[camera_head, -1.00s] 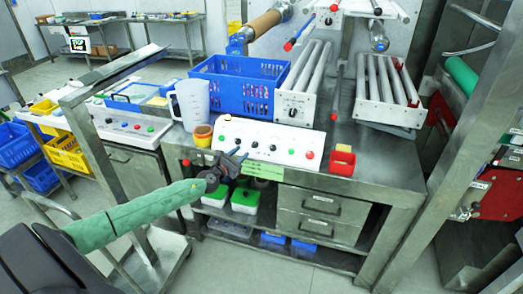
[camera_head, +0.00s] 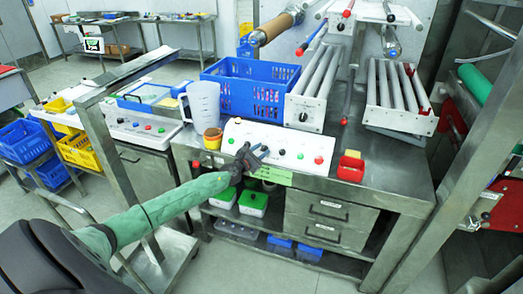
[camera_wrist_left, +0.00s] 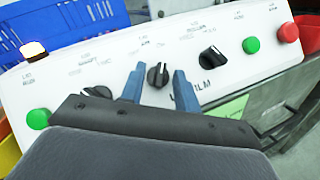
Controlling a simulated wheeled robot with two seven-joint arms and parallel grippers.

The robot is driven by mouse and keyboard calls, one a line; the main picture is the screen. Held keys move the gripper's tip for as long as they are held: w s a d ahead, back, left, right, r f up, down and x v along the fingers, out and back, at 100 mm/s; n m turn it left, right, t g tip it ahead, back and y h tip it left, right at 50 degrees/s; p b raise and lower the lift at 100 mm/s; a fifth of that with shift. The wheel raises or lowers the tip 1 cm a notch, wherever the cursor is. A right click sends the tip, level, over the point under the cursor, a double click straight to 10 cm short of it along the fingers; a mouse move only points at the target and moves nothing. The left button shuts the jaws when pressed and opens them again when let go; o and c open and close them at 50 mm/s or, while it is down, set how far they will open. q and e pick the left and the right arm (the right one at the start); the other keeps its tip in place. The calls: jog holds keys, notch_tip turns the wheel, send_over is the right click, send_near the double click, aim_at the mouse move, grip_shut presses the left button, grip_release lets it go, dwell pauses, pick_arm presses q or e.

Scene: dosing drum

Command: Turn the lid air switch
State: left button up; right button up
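A white control panel (camera_head: 316,139) stands at the front of the steel table. In the left wrist view the panel (camera_wrist_left: 115,55) carries three black rotary switches: a left one (camera_wrist_left: 97,91), a middle one (camera_wrist_left: 157,74) and a right one (camera_wrist_left: 211,57). The labels are too small to read surely, so I cannot tell which is the lid air switch. My left gripper (camera_head: 259,153) is over the panel's front. In the wrist view its blue fingers (camera_wrist_left: 160,86) are open, with the middle switch showing between their tips; contact is not clear. My right gripper is not in view.
A green button (camera_wrist_left: 251,45), a red button (camera_wrist_left: 287,33) and a lit amber lamp (camera_wrist_left: 34,50) sit on the panel. A red container (camera_head: 350,169) is at right.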

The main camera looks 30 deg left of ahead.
pick_arm(q)
jog(key=shift+w, duration=0.35)
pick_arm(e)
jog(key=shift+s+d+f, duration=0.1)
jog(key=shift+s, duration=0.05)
pick_arm(q)
jog(key=c, duration=0.6)
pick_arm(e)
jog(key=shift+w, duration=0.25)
